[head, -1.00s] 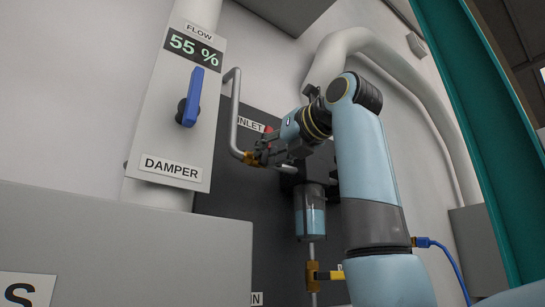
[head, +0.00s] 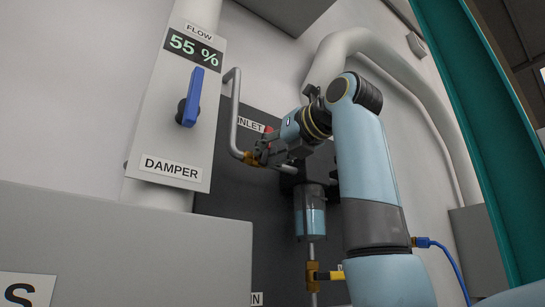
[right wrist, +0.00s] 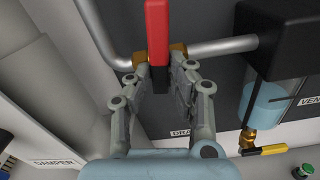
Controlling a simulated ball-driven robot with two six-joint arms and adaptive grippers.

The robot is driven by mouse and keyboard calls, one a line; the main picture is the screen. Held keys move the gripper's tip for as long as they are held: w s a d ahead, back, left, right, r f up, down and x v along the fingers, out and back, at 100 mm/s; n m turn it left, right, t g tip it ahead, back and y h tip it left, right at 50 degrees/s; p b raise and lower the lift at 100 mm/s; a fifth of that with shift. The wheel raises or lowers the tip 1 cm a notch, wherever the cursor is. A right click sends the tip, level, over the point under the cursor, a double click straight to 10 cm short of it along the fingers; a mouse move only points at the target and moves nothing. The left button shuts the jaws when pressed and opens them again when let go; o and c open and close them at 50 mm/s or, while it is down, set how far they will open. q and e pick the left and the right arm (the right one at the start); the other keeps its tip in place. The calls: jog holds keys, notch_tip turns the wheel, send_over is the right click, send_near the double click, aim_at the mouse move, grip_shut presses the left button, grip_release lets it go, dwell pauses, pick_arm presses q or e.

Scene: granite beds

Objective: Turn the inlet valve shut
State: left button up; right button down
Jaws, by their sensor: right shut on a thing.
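The inlet valve is a brass body on a grey pipe, with a red lever handle (right wrist: 157,40). In the right wrist view the lever stands along the picture's vertical, across the pipe, and the brass (right wrist: 178,50) shows on both sides of it. My right gripper (right wrist: 160,78) is shut on the lower part of the red lever, one finger on each side. In the head view my right gripper (head: 272,148) is at the valve below the INLET label (head: 251,124), and hides most of the lever. The brass (head: 250,158) shows at its left. My left gripper is not in view.
A panel with a blue damper lever (head: 190,97) and a 55 % display (head: 195,46) stands left of the valve. A filter bowl (head: 310,211) hangs below right. A yellow-handled drain valve (head: 325,275) is under it. A grey cabinet (head: 130,240) fills the lower left.

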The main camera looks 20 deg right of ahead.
jog(key=c, duration=1.4)
grip_release()
jog(key=shift+s, duration=0.1)
jog(key=shift+b+v, duration=0.35)
jog(key=shift+v, duration=2.6)
